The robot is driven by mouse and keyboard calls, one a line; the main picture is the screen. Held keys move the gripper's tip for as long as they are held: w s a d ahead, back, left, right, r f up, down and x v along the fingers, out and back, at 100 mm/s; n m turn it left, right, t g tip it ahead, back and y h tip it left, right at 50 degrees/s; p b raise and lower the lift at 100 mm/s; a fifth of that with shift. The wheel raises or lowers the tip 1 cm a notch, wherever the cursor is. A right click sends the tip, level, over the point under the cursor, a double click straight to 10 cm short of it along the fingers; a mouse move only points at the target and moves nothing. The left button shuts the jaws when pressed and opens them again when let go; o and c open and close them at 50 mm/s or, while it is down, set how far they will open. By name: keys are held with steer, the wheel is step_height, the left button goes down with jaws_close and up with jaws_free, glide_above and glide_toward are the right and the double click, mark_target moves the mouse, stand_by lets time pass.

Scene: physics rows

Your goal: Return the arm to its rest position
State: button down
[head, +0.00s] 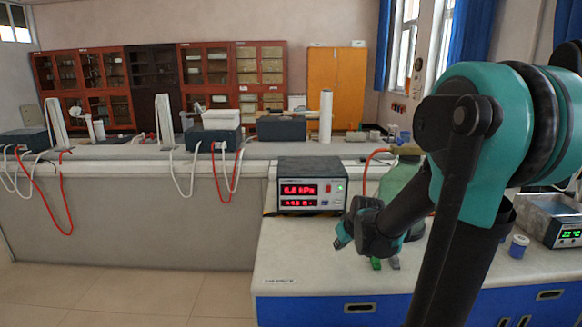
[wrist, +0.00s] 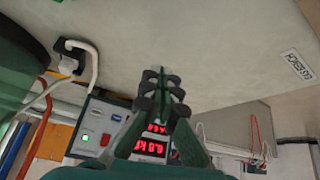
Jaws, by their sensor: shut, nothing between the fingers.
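My gripper (head: 342,238) is at the end of my bent teal and black arm on the right of the head view. My arm hides part of the bench's right side.
A green bottle (head: 405,190) with a red hose stands behind my wrist. A blue-lidded jar (head: 518,246) and a metal bath with a display (head: 566,235) are at the right. The bench's front left (head: 290,255) is clear.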

steer(key=s+d+f+m+g, duration=0.1)
steer(key=s+f+m, duration=0.1)
steer(key=s, duration=0.8)
steer(key=s+d+f+m+g+h, duration=0.1)
steer(key=s+f, duration=0.2)
steer(key=s, duration=0.6)
steer(key=shift+s+d+f+m+h, duration=0.2)
steer(key=shift+s+d+m+h, duration=0.1)
steer(key=shift+s+d+m, duration=0.1)
stand_by(0.9)
